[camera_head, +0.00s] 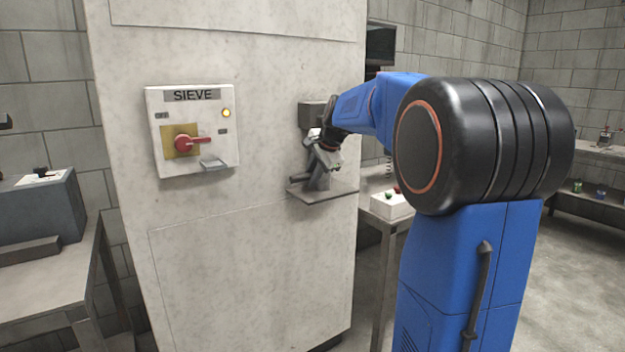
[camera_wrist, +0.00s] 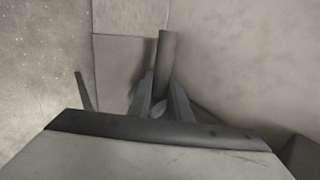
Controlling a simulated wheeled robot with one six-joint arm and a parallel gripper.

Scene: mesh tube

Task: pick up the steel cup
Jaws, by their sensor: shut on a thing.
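The steel cup (camera_wrist: 168,55) shows in the wrist view as a plain dark-grey cylinder between the two fingers. My gripper (camera_wrist: 163,90) is shut on it, and the fingers hide its near end. In the head view my gripper (camera_head: 326,160) is at the small ledge on the pale cabinet, below a grey block. There the cup is hard to tell apart from the fingers. I cannot tell whether it touches the ledge.
The ledge (camera_head: 340,192) juts from the cabinet (camera_head: 250,270) under the grey block (camera_head: 312,114). A SIEVE switch panel (camera_head: 193,130) with a red handle is to the left. A bench with a white button box (camera_head: 391,205) stands behind to the right.

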